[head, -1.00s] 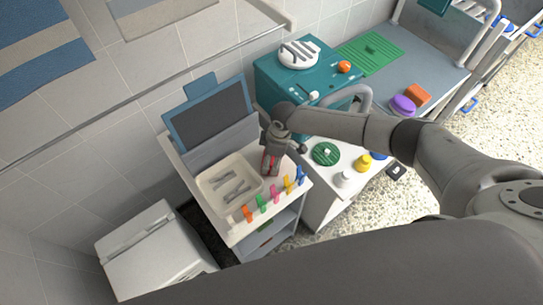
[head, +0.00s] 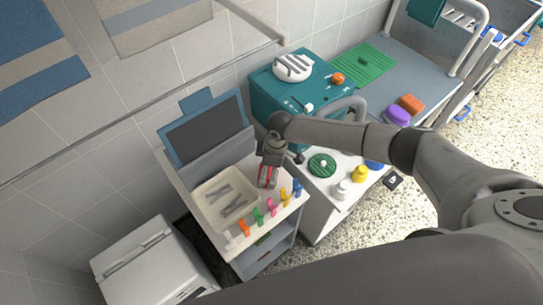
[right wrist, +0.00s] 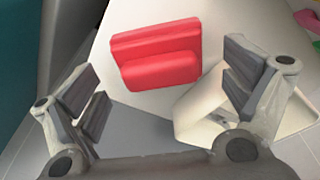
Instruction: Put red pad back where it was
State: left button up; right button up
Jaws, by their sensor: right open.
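The red pad (right wrist: 157,57) lies on a white top in the right wrist view, a red block with a stepped face. My right gripper (head: 268,177) is over the white trolley top (head: 243,242), just right of the beige tray, in the head view. Its fingers are open and spread to either side of the pad in the right wrist view, with gaps between them and the pad. In the head view only bits of red show at the fingers, and the gripper partly hides the pad. My left gripper is not in view.
The beige tray (head: 247,211) holds grey tools. Several coloured clips (head: 271,205) line the trolley's front edge. A dark panel (head: 207,132) stands behind. To the right are a green round item (head: 322,165), bottles (head: 341,189) and a teal cabinet (head: 266,97).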

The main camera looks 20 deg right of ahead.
notch_tip(320, 180, up, 11)
jog(key=d, duration=0.1)
jog(key=shift+s+d+f+b, duration=0.2)
jog(key=shift+s+b, duration=0.15)
jog(key=shift+s, duration=0.05)
